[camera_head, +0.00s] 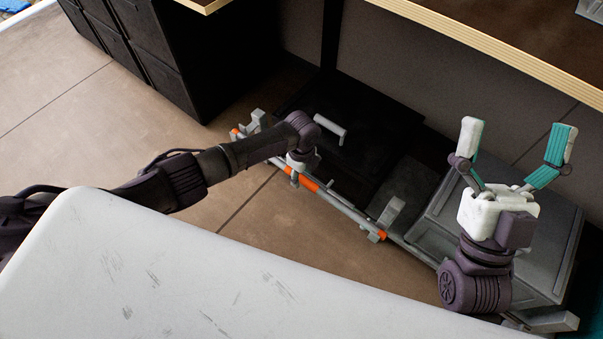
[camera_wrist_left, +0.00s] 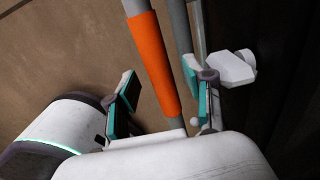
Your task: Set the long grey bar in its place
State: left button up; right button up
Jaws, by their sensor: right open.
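A long grey bar (camera_head: 345,208) with orange bands runs diagonally low near the floor, beside upright grey brackets (camera_head: 392,212). My left gripper (camera_head: 296,168) is over the bar's middle, partly hidden by its own wrist. In the left wrist view the bar's orange band (camera_wrist_left: 153,65) passes between the two fingers of my left gripper (camera_wrist_left: 162,100). The fingers stand apart, with a gap to the bar at least on the left side. Whether the bar rests in the brackets cannot be told. My right gripper (camera_head: 516,145) is open, empty and raised over the grey case.
A grey case (camera_head: 560,235) stands at the right. Black drawers (camera_head: 150,50) stand at the upper left. A wood-edged tabletop (camera_head: 520,50) overhangs the upper right. A second grey rod (camera_wrist_left: 180,28) runs beside the bar. Brown floor (camera_head: 60,115) is open at left.

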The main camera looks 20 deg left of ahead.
pick_arm(q)
jog(key=o, duration=0.3)
